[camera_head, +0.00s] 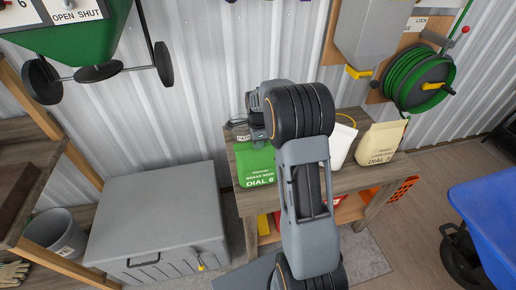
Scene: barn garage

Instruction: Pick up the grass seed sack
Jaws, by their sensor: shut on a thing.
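The grass seed sack (255,165) is green with white lettering that includes "DIAL 6". It shows at the left end of the wooden bench (345,180). My gripper (258,136) is at the top of the sack and is shut on it. The fingertips are small and partly hidden by my wrist, so the exact grip is hard to see. I cannot tell whether the sack's bottom touches the bench top.
A cream sack (381,143) and a white sack (342,143) stand to the right on the bench. A clear container (239,130) is just left of my gripper. A grey chest (155,220) stands left, a blue bin (490,220) right. A hose reel (418,80) hangs on the wall.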

